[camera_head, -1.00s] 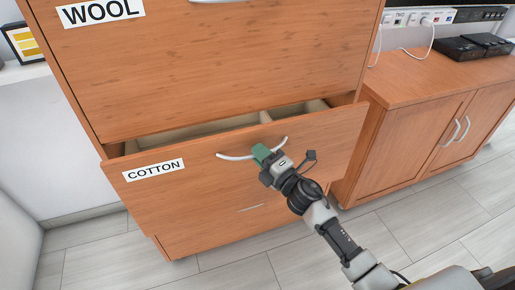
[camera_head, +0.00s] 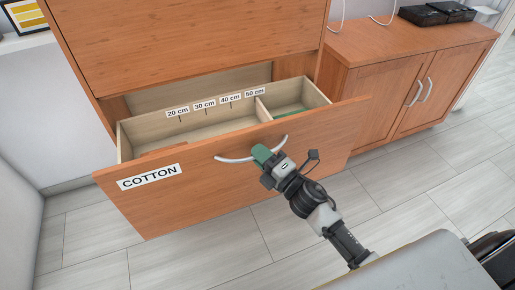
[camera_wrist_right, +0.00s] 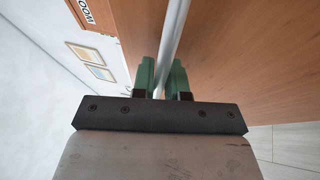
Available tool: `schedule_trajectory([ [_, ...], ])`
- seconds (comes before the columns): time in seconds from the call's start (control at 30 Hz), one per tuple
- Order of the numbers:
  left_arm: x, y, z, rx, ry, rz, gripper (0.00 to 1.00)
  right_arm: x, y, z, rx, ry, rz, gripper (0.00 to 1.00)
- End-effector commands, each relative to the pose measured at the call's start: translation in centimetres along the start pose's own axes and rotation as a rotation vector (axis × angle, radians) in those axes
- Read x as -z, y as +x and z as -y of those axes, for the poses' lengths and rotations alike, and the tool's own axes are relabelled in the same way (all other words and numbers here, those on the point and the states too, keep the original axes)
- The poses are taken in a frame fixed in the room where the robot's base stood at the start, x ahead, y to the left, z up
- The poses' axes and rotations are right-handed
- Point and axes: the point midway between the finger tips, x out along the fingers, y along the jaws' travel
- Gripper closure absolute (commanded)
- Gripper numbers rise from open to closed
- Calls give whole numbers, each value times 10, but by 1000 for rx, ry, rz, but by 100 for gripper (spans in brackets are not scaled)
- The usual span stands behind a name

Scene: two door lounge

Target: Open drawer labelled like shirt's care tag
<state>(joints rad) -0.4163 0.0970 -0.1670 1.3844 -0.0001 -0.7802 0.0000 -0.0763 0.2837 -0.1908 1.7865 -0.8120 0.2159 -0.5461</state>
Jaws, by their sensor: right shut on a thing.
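The drawer labelled COTTON (camera_head: 200,200) stands well out of the wooden cabinet (camera_head: 190,40) in the head view. Its label (camera_head: 149,177) is at the left of its front. A curved metal handle (camera_head: 232,160) crosses the front's upper middle. My right gripper (camera_head: 264,154) is shut on this handle. In the right wrist view, the handle bar (camera_wrist_right: 172,45) runs between the green fingertips (camera_wrist_right: 162,75). The drawer shows a light wood inside with marks from 20 cm to 50 cm and a divider. The shirt and its care tag are not in view. My left gripper is not in view.
A lower wooden cabinet (camera_head: 385,85) with two doors stands at the right, with black boxes (camera_head: 437,13) on top. A white wall (camera_head: 20,130) bounds the left. The tiled floor (camera_head: 190,260) in front of the drawer is clear.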

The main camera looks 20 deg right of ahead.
Motion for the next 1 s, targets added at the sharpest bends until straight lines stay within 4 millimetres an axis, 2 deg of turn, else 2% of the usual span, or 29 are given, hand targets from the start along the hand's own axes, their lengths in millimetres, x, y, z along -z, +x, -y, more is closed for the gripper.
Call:
schedule_trajectory([
  [0.53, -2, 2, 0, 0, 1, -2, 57, 2, -4, 0, 2, 0, 0, 100],
  [0.57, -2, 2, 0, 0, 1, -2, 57, 2, -4, 0, 2, 0, 0, 83],
  [0.7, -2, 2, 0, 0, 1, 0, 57, 2, -4, 0, 1, 0, 0, 62],
  [1.0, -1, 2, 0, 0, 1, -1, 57, 2, -6, 0, 0, 0, 0, 62],
])
